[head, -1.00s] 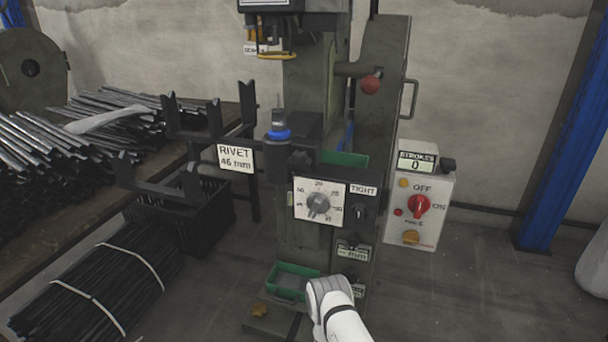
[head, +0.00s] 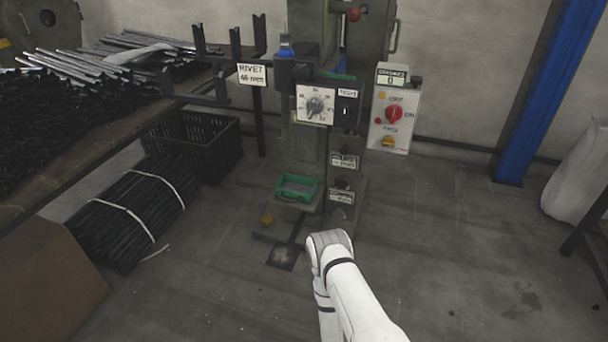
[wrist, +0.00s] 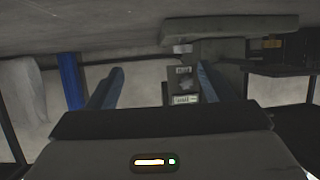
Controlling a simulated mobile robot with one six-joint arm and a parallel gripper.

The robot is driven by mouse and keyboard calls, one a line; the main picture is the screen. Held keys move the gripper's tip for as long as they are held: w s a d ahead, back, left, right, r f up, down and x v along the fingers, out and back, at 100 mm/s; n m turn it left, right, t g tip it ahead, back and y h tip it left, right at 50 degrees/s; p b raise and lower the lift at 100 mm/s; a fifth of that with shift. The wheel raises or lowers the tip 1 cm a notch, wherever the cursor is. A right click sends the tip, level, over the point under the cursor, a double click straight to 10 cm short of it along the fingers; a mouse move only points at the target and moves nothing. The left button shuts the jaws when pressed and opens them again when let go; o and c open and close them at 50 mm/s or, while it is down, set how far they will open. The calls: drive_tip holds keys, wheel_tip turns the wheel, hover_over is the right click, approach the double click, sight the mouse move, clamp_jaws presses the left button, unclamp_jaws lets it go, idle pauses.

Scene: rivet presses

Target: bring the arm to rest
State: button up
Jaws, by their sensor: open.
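My white arm (head: 358,295) reaches up from the bottom edge of the head view, with its rounded joint in front of the rivet press base. My gripper is hidden in the head view. In the wrist view my gripper (wrist: 160,68) has its two blue-grey fingers wide apart, with nothing between them. The wrist view looks upside down, with the floor along the top and the press foot and its labels beyond the fingers.
The rivet press (head: 315,165) stands ahead, with a dial, a green tray (head: 296,187) and a control box (head: 394,120). A bench with rods (head: 110,60), a black crate (head: 198,145) and a tied bundle (head: 135,212) are left. A blue post (head: 538,95) stands right. Floor right of my arm is clear.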

drive_tip(key=w+a+r+g+y+p, duration=0.1)
drive_tip(key=w+r+p, duration=0.35)
drive_tip(key=r, duration=0.65)
drive_tip(key=w+a+r+g+p, duration=0.1)
drive_tip(key=w+r+p, duration=0.35)
drive_tip(key=r, duration=0.65)
wheel_tip(320, 180, up, 28)
drive_tip(key=g+y+p, duration=0.2)
drive_tip(key=g+p, duration=0.1)
drive_tip(key=p, duration=0.6)
drive_tip(key=s+r+n+g+p, duration=0.1)
drive_tip(key=s+r+p, duration=0.25)
drive_tip(key=r, duration=0.45)
drive_tip(key=s+d+r+g+p, duration=0.1)
drive_tip(key=s+r+p, duration=0.1)
drive_tip(key=s+r, duration=0.5)
drive_tip(key=s+r+n+g+p, duration=0.1)
drive_tip(key=s+r+p, duration=0.15)
drive_tip(key=r, duration=0.75)
drive_tip(key=s+d+r+g+p, duration=0.2)
drive_tip(key=s+r+p, duration=0.5)
drive_tip(key=s+r, duration=0.7)
drive_tip(key=s+d, duration=0.1)
drive_tip(key=s, duration=0.2)
drive_tip(key=shift+s+d+n, duration=0.15)
drive_tip(key=shift+s+n, duration=0.05)
drive_tip(key=shift+n, duration=0.1)
drive_tip(key=shift+r, duration=0.1)
drive_tip(key=shift+c, duration=0.4)
